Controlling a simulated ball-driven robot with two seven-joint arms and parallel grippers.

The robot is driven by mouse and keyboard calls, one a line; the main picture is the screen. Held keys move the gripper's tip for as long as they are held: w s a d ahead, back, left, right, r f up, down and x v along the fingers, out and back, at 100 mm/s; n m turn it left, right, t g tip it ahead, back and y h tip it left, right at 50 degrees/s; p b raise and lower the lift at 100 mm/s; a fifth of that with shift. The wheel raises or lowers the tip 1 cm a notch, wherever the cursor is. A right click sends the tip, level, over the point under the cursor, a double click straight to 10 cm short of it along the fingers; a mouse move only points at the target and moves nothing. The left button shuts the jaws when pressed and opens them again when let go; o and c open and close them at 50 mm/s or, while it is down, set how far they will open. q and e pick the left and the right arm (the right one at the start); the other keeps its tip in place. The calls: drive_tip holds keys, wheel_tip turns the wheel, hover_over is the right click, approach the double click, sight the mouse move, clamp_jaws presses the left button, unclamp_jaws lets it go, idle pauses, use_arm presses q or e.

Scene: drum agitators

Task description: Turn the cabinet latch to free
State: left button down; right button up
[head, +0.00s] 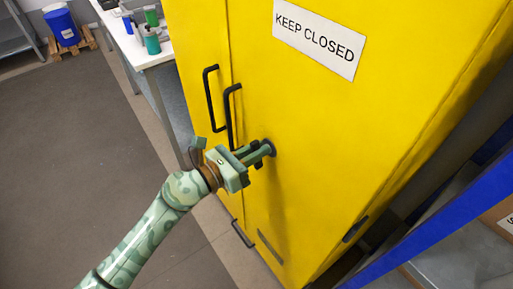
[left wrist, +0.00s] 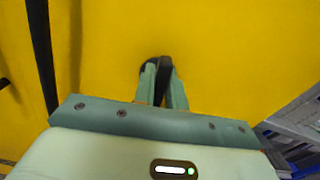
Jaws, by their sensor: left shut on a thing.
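The yellow cabinet (head: 330,130) fills the right half of the head view and carries a KEEP CLOSED sign (head: 319,38). A small black latch (head: 272,148) sits on the cabinet front, right of the black door handles. My left gripper (head: 266,151) reaches it from the left and is shut on it. In the left wrist view the two green fingers (left wrist: 163,88) close around the dark latch (left wrist: 164,64), whose top shows at the fingertips. The fingers hide much of the latch, so its exact angle is hard to tell. My right gripper is in neither view.
Two vertical black handles (head: 231,117) stand out from the doors just above my left gripper. A white bench (head: 145,48) with bottles stands behind the cabinet at upper left. A blue-edged shelf (head: 440,228) is close at lower right. The grey floor (head: 70,150) at left is clear.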

use_arm(q)
drive_tip(key=n+p, duration=0.1)
drive_tip(key=n, duration=0.1)
drive_tip(key=n+p, duration=0.1)
drive_tip(key=shift+w+a+r+n, duration=0.1)
drive_tip(key=shift+w+a+n, duration=0.1)
drive_tip(key=shift+n, duration=0.2)
drive_tip(key=n+p, duration=0.1)
drive_tip(key=n, duration=0.1)
drive_tip(key=n+p, duration=0.1)
drive_tip(key=n, duration=0.1)
drive_tip(key=shift+w+f+n, duration=0.15)
drive_tip(key=shift+f+n, duration=0.05)
drive_tip(key=shift+n, duration=0.1)
drive_tip(key=n, duration=0.1)
drive_tip(key=n+p, duration=0.2)
drive_tip(key=n, duration=0.1)
drive_tip(key=shift+a+f, duration=0.1)
drive_tip(key=shift+f, duration=0.15)
drive_tip(key=shift+w+f+n+p, duration=0.15)
drive_tip(key=shift+n+p, duration=0.2)
drive_tip(key=shift+n, duration=0.45)
drive_tip(key=shift+s+f+n+p, duration=0.1)
drive_tip(key=shift+n+p, duration=0.2)
drive_tip(key=shift+n, duration=0.5)
drive_tip(key=c, duration=1.4)
unclamp_jaws()
drive_tip(key=shift+c, duration=0.2)
drive_tip(key=v, duration=1.6)
drive_tip(key=shift+a, duration=0.2)
